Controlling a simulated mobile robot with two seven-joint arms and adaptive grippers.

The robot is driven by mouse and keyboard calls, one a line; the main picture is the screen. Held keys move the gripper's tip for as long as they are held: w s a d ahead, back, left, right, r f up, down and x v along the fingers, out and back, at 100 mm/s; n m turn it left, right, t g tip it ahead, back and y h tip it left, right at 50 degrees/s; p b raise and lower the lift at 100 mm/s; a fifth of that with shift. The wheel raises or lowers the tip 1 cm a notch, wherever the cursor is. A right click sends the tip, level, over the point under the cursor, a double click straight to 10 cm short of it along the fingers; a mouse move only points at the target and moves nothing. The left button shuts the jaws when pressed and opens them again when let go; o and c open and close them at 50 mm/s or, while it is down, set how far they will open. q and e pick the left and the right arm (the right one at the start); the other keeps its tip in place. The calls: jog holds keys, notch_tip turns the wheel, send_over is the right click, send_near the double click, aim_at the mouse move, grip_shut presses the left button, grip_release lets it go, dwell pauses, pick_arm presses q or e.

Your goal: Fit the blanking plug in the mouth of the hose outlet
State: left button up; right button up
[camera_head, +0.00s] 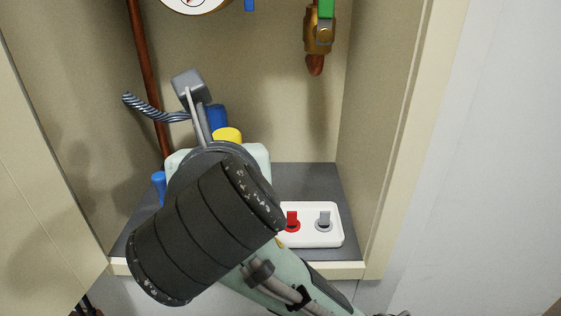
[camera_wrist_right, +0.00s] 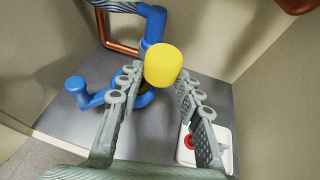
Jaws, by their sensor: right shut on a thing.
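The yellow blanking plug (camera_wrist_right: 163,63) is between the fingertips of my right gripper (camera_wrist_right: 159,75), which is shut on it, in the right wrist view. The blue hose outlet (camera_wrist_right: 145,97) shows just below and behind the plug, partly hidden by the plug and a finger. I cannot tell whether the plug touches it or stands clear. In the head view the plug's yellow top (camera_head: 228,136) shows beyond my right arm, with a blue part (camera_head: 217,118) behind it. My arm hides the outlet's mouth there. My left gripper is not in view.
A blue lever (camera_wrist_right: 82,92) juts out left of the outlet. A white panel with red and grey knobs (camera_head: 310,237) lies on the dark shelf (camera_head: 305,178). Copper pipe (camera_head: 150,75) runs up the left; a brass valve (camera_head: 318,35) hangs at upper right. Closet walls stand close on both sides.

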send_over(284, 195)
jog(key=f, duration=0.6)
jog(key=shift+s+a, duration=0.15)
jog(key=shift+s, duration=0.15)
jog(key=shift+w+f, duration=0.1)
jog(key=shift+w, duration=0.1)
jog(key=f, duration=0.3)
jog(key=shift+d+f, duration=0.15)
jog(key=shift+d, duration=0.05)
jog(key=shift+f, duration=0.4)
jog(key=o, duration=1.1)
jog(key=shift+f, duration=0.1)
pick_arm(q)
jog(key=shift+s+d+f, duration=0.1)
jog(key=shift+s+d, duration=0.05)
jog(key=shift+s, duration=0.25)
pick_arm(e)
jog(key=shift+o, duration=0.2)
